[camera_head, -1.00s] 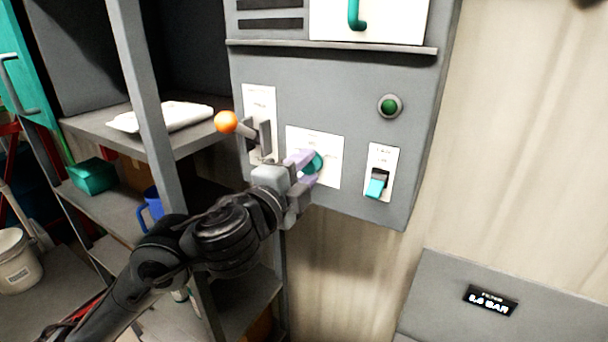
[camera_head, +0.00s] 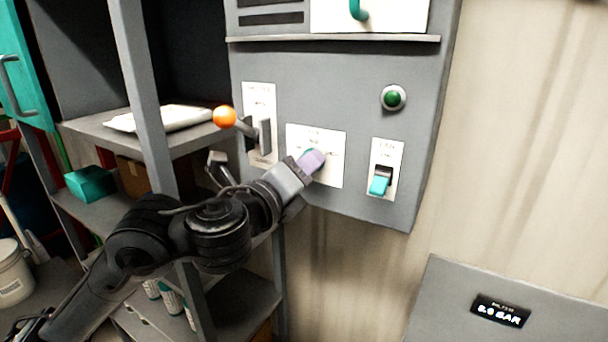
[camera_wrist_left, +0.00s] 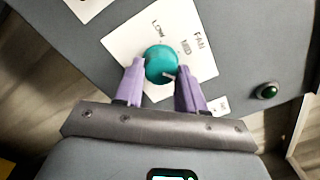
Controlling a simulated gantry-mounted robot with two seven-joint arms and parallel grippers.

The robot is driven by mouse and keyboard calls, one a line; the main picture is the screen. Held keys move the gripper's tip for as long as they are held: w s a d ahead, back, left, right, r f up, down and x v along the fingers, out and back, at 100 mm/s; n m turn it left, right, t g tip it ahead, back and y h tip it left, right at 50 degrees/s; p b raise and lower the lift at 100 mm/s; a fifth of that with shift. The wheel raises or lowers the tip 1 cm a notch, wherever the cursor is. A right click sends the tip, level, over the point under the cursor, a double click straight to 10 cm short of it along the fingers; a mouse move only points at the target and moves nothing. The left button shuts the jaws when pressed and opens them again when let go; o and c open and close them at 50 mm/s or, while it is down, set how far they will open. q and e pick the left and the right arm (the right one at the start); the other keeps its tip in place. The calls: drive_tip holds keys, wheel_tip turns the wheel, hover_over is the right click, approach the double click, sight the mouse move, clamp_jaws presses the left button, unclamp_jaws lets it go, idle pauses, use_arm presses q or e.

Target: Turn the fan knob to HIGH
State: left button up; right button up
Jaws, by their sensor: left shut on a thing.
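The fan knob (camera_wrist_left: 161,62) is a round teal knob on a white plate (camera_head: 333,170) on the grey control panel. In the left wrist view, LOW, MID and FAN print shows on the plate, and a pale mark is on the knob's lower edge. My left gripper (camera_head: 312,160) is shut on the knob, with one lilac finger on each side. In the head view the fingers hide most of the knob. HIGH print is not readable in either view. My right gripper is not in view.
An orange-balled lever (camera_head: 225,117) sticks out left of the fan plate. A teal rocker switch (camera_head: 380,181) is to the right, below a green button (camera_head: 393,97). Shelves with a teal box (camera_head: 91,183) stand at left. A display (camera_head: 500,311) is at lower right.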

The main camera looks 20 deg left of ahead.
use_arm(q)
drive_tip(key=shift+m, duration=0.5)
drive_tip(key=o, duration=1.1)
drive_tip(key=shift+c, duration=0.2)
drive_tip(key=shift+s, duration=0.1)
drive_tip(key=s+a+p, duration=0.1)
drive_tip(key=s+p, duration=0.1)
drive_tip(key=s, duration=0.8)
drive_tip(key=shift+s+a+f, duration=0.15)
drive_tip(key=shift+s+a, duration=0.1)
drive_tip(key=shift+a, duration=0.15)
drive_tip(key=shift+f, duration=0.1)
